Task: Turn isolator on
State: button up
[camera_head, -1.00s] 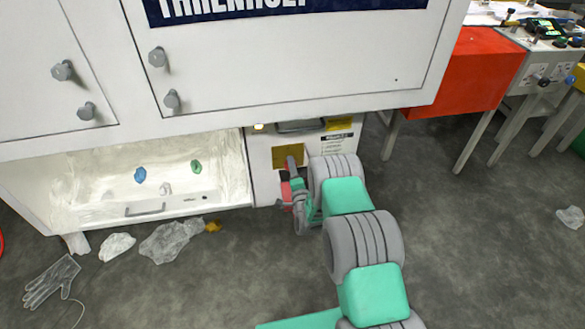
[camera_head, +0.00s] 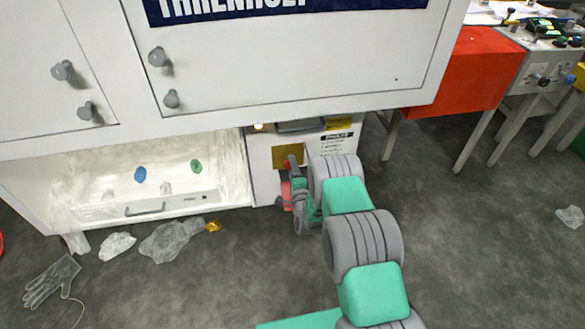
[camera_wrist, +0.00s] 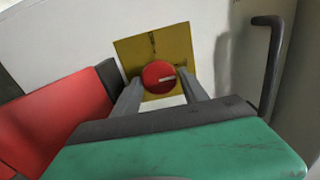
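The isolator is a round red knob (camera_wrist: 158,77) with a pale mark pointing right, on a yellow plate (camera_wrist: 180,44), in the wrist view. In the head view the yellow plate (camera_head: 281,157) is on the cabinet's lower front, partly hidden by my gripper (camera_head: 291,168). In the wrist view my gripper (camera_wrist: 159,84) has its two grey fingers apart, one at each side of the knob. They seem close to its edges, but I cannot tell whether they touch it.
A dark bent handle (camera_wrist: 272,60) stands out right of the plate. A red block (camera_wrist: 60,118) is close at left. Plastic scraps and a clear glove (camera_head: 52,283) lie on the floor.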

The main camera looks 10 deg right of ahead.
jog(key=shift+o, duration=1.4)
jog(key=s, duration=0.7)
jog(key=shift+s+b, duration=0.4)
jog(key=shift+b, duration=0.05)
